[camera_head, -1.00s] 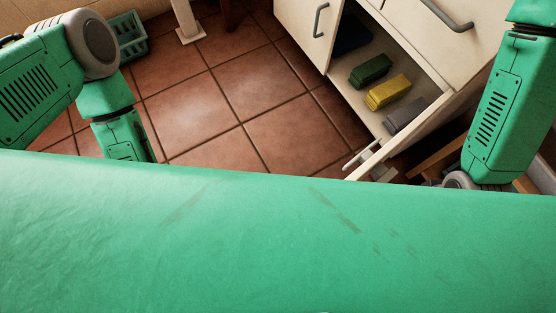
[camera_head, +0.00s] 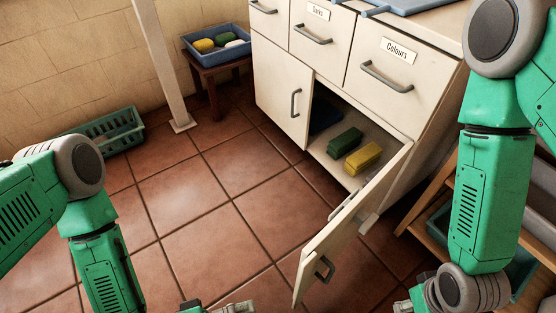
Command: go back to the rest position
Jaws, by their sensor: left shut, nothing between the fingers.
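My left arm (camera_head: 95,230) comes in from the left and bends down. Only a bit of my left gripper (camera_head: 225,307) shows at the bottom edge; it is shut, with nothing seen in it. My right arm (camera_head: 485,190) hangs down at the right, beside the cabinet. A small part of my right gripper (camera_head: 405,304) shows at the bottom edge, left of the wrist; its fingers are mostly cut off, so I cannot tell its state. Both grippers are low, near the open cabinet door (camera_head: 345,230).
The white cabinet (camera_head: 280,85) has its right door swung out; green (camera_head: 345,142) and yellow (camera_head: 364,157) blocks lie inside. A green crate (camera_head: 105,133) stands at the wall, a blue tray (camera_head: 217,42) on a stool, a wooden rack (camera_head: 435,200) at right. The middle floor is clear.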

